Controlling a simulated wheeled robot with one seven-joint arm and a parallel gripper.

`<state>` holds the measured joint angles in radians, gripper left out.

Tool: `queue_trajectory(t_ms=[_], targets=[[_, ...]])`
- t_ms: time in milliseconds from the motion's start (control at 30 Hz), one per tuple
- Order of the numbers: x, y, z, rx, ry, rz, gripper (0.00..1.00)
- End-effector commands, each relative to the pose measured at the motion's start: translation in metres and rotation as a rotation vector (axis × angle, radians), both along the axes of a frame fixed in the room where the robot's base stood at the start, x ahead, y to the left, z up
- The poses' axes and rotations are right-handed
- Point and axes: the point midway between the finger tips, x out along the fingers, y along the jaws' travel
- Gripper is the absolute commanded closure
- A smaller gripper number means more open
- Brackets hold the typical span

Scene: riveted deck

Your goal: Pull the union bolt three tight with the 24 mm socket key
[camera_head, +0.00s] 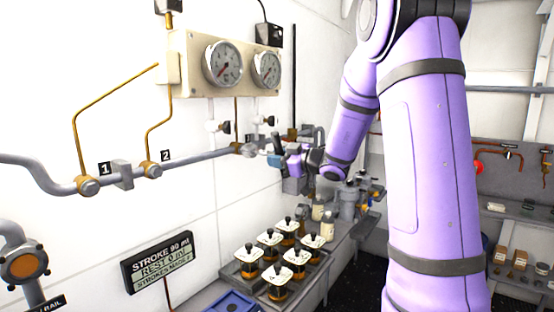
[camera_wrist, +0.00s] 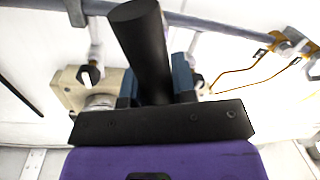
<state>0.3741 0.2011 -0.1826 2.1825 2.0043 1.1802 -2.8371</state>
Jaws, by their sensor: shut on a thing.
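My gripper (camera_head: 276,158) is up at the grey pipe on the left wall, near the third pipe union. In the wrist view my gripper (camera_wrist: 156,84) is shut on a thick black cylindrical handle, taken as the socket key (camera_wrist: 143,40), which tilts up toward the pipe. Union bolt three (camera_head: 237,148) shows as a brass fitting on the pipe, just left of my gripper, with a brass line above it. The key's socket end is hidden, so I cannot tell whether it sits on a bolt.
Unions one (camera_head: 87,185) and two (camera_head: 152,170) lie farther left on the pipe. Two gauges (camera_head: 223,64) hang above. Several white-topped jars stand in a tray (camera_head: 232,268) below. A cluttered bench lies behind my gripper.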

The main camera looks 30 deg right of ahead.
Motion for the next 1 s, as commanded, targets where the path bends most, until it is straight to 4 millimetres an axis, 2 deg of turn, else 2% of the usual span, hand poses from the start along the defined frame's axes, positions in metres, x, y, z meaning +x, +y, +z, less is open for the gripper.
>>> queue_trajectory(t_ms=[1000], targets=[[0.012,0.004,0.0,0.0,-0.001,0.0,1.0]])
